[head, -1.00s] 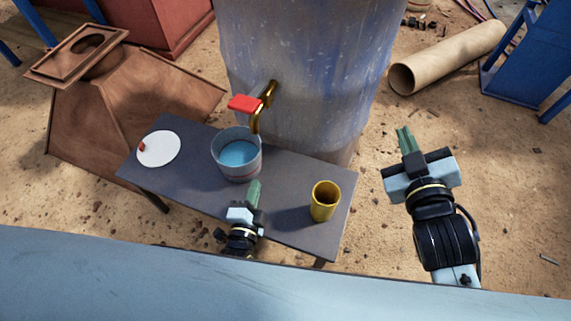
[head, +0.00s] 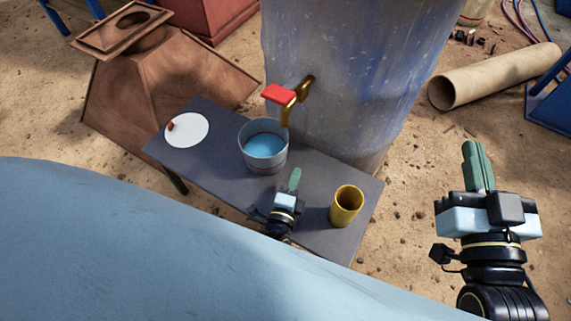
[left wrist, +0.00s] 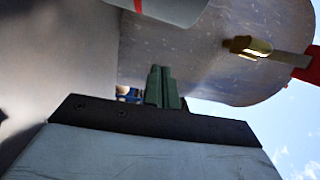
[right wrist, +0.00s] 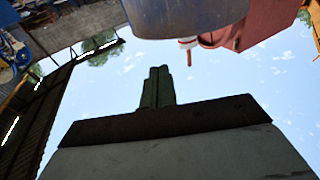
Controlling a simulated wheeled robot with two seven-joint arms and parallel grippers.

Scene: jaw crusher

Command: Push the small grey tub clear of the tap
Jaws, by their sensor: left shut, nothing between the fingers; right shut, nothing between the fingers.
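The small grey tub (head: 263,153), holding blue water, stands upright on the dark table (head: 215,165) beneath the brass tap (head: 290,107) with its red handle. Part of the tub shows at the top of the left wrist view (left wrist: 178,10), with the tap (left wrist: 248,47) to its right. My left gripper (head: 294,178) is shut and empty, low over the table, just to the front right of the tub; whether it touches the tub I cannot tell. My right gripper (head: 477,165) is shut and empty, out past the table's right end.
A yellow cup (head: 346,206) stands on the table right of my left gripper. A white disc (head: 187,130) with a small red knob lies at the table's left end. The large blue-grey tank (head: 340,75) stands behind. Bare table lies between disc and tub.

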